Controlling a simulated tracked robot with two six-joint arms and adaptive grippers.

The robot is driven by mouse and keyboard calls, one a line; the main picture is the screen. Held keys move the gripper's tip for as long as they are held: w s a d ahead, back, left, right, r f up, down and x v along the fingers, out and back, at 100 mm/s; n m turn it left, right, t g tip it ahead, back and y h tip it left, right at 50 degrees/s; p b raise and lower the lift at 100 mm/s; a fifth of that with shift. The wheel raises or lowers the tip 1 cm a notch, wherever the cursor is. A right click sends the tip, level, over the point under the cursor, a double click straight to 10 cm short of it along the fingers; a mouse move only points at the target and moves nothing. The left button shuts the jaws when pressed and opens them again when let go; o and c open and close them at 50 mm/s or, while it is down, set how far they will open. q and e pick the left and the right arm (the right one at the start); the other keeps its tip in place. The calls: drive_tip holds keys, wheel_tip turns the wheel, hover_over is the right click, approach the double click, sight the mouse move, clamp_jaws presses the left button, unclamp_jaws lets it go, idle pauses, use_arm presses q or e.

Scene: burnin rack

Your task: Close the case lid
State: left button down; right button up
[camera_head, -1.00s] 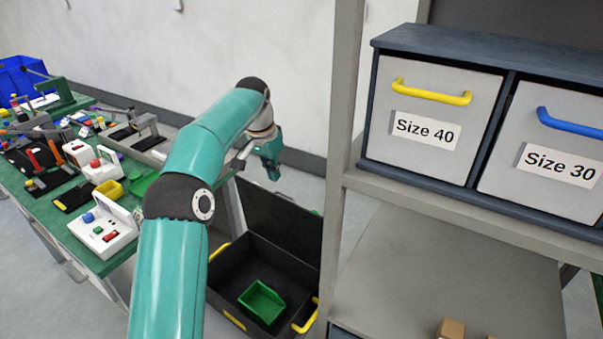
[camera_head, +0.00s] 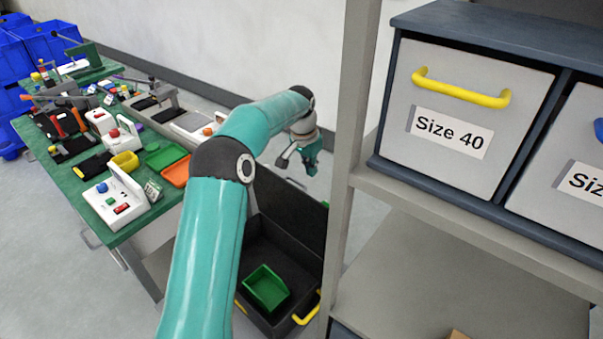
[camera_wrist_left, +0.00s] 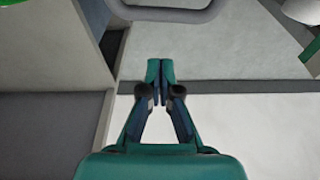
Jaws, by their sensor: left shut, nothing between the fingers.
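The black case (camera_head: 262,304) stands open low beside the shelf rack, with yellow handles and a green tray (camera_head: 266,287) inside. Its dark lid (camera_head: 290,215) stands raised at the back; my left arm hides part of the case's left side. My left gripper (camera_head: 304,172) is above and behind the raised lid in the head view, apart from it as far as I can see. In the left wrist view its fingers (camera_wrist_left: 160,72) are together and empty. A dark panel at the left of that view may be the lid; I cannot tell. My right gripper is out of view.
The grey rack post (camera_head: 352,150) rises close to the right of the case, with drawers labelled Size 40 (camera_head: 465,110) above. A green table (camera_head: 140,215) crowded with devices is at the left. Blue bins (camera_head: 45,40) stand at the far left.

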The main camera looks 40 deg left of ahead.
use_arm(q)
drive_tip(key=shift+s+d, duration=0.1)
drive_tip(key=shift+s, duration=1.9)
drive_tip(key=shift+r, duration=0.1)
